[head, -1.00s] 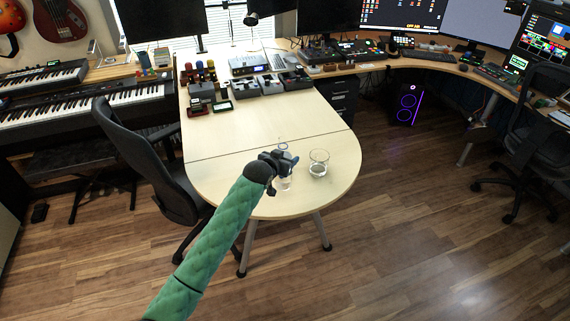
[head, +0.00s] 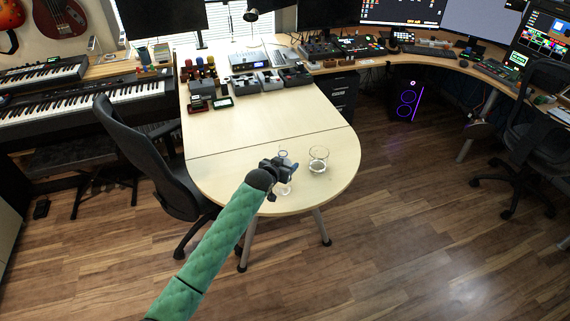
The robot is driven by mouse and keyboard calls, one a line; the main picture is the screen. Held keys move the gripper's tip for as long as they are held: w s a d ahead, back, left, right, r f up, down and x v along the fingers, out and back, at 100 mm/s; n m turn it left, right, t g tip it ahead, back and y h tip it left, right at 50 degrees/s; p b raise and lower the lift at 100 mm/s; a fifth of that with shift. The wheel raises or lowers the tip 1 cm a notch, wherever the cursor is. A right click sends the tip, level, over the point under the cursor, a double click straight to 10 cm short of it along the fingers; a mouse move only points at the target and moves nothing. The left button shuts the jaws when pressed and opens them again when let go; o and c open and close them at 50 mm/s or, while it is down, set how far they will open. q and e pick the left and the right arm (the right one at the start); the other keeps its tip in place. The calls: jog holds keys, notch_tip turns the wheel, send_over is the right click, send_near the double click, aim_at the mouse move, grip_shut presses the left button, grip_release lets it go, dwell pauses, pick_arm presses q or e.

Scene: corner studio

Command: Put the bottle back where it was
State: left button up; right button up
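A small clear bottle (head: 285,188) is at the near end of the pale table (head: 235,150). My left gripper (head: 283,168) reaches in from the lower left and sits around the bottle's middle, hiding part of it. The bottle looks upright, and it moves along with the gripper, so the fingers look shut on it. Whether its base touches the table is too small to tell. My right gripper is not in view.
A clear drinking glass (head: 318,160) stands just right of the bottle. Small devices (head: 268,84) line the table's far part. A black office chair (head: 140,150) is at the left edge. The table's middle is clear.

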pick_arm(q)
jog(key=o, duration=0.4)
jog(key=shift+c, duration=0.2)
jog(key=shift+r, duration=0.1)
jog(key=b+v, duration=0.3)
jog(key=v, duration=0.9)
jog(key=s+a+f+n+g+y, duration=0.1)
jog(key=s+a+f+g, duration=0.15)
jog(key=s+f, duration=0.7)
jog(key=s+a+f+n+g+y, duration=0.1)
jog(key=s+a+f, duration=0.35)
jog(key=f, duration=0.75)
jog(key=s+a+f+n+g+y, duration=0.1)
jog(key=s+f+g+y, duration=0.1)
jog(key=s+f, duration=0.8)
jog(key=s+a+f+g, duration=0.2)
jog(key=s+f, duration=0.6)
jog(key=s, duration=0.3)
jog(key=s+a+f+g+y, duration=0.1)
jog(key=s+a+f+g, duration=0.2)
jog(key=s+f, duration=0.6)
jog(key=s, duration=0.2)
jog(key=shift+s, duration=0.3)
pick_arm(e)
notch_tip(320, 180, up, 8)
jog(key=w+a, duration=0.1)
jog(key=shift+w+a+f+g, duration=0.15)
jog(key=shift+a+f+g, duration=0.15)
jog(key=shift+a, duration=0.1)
